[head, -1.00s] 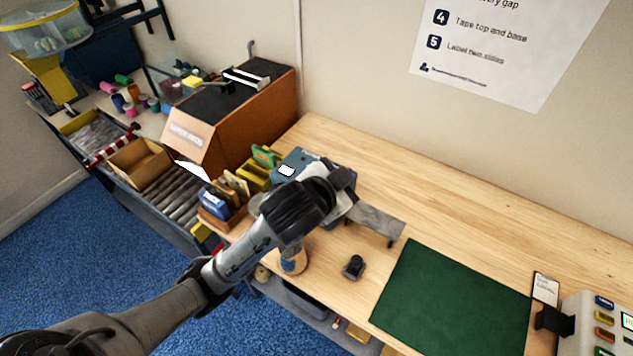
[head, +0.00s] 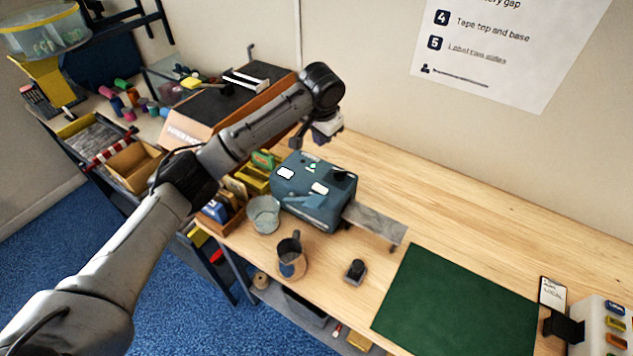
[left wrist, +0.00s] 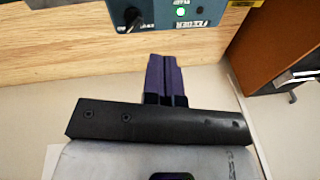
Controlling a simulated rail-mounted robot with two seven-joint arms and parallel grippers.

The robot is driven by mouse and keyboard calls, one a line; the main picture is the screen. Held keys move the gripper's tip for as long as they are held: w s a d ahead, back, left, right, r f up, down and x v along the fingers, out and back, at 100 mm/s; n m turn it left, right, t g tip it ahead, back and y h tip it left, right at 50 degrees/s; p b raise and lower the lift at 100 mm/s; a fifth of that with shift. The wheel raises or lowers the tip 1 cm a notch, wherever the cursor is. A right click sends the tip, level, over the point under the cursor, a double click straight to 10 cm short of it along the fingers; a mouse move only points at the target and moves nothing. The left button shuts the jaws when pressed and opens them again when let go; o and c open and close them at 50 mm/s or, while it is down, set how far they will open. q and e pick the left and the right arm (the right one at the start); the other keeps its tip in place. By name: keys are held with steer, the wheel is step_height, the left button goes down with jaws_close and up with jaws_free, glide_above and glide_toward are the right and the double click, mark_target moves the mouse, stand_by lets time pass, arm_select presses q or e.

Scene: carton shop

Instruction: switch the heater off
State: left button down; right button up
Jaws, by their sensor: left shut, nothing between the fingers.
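A teal box machine (head: 318,207) stands on the bench with a grey plate out of its right side. Pale patches and a small light show on its top; a dark part is near its back right corner. In the left wrist view, a teal panel (left wrist: 160,14) at the top edge has a black knob (left wrist: 134,18), a lit green lamp (left wrist: 181,12) and lettering too cut off to read surely. My left gripper (head: 297,143) is raised by the machine's back edge; its shut, empty fingers (left wrist: 165,80) point toward the panel, apart from it. My right gripper is out of view.
A grey bucket (head: 264,214), a pot with a dark handle (head: 291,260) and a small black object (head: 355,271) stand in front. A green mat (head: 455,305) lies right. Bare wood lies behind the mat.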

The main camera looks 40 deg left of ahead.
arm_select(q)
steer(key=shift+s+d+f+n+g+h, duration=0.15)
steer(key=shift+s+f+n+g+h, duration=0.15)
steer(key=shift+s+n+g, duration=0.25)
steer(key=shift+s+d+f+n+g+h, duration=0.15)
steer(key=shift+s+n+g+h, duration=0.2)
steer(key=shift+s+n, duration=0.25)
steer(key=shift+w, duration=0.1)
steer(key=shift+f, duration=0.15)
